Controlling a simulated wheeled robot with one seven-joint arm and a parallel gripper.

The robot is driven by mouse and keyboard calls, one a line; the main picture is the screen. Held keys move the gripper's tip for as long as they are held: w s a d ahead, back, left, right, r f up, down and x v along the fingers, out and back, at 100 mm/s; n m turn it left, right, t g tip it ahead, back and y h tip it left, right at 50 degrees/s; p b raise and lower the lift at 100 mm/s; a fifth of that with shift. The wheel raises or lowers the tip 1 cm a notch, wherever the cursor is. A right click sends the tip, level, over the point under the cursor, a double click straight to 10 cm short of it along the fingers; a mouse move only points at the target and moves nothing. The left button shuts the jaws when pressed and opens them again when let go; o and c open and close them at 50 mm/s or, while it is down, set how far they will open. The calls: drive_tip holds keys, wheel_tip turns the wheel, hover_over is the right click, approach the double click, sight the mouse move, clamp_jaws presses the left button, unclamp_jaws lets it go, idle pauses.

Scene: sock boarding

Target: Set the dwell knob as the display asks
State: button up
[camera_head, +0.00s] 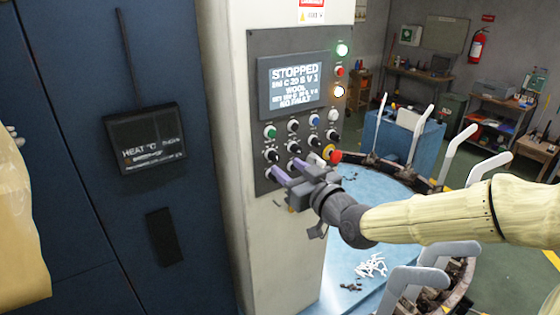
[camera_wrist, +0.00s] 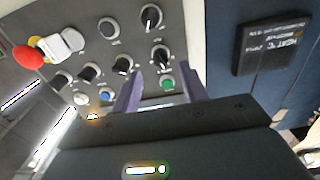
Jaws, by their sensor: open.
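The control panel (camera_head: 255,85) stands upright on a pale cabinet, with a lit display (camera_head: 292,82) reading STOPPED, a line of partly legible settings, WOOL and NO FAULT. Several black knobs sit in rows below it, such as one in the middle row (camera_head: 293,147); their labels are too small to read, so I cannot tell which is the dwell knob. My gripper (camera_head: 284,168) is open, its purple fingers pointing at the lowest knobs and partly hiding them. In the wrist view, the panel is inverted and the fingers (camera_wrist: 161,72) flank the green button (camera_wrist: 167,83); contact is unclear.
A red emergency stop (camera_head: 335,156) sits right of the fingers. A blue round table (camera_head: 340,230) with pale upright forms (camera_head: 417,135) lies beyond my arm. A dark blue cabinet with a HEAT display (camera_head: 145,138) stands left.

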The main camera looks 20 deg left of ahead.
sight(278, 160)
drive_tip(key=shift+p+x, duration=0.55)
drive_tip(key=shift+x, duration=1.7)
clamp_jaws()
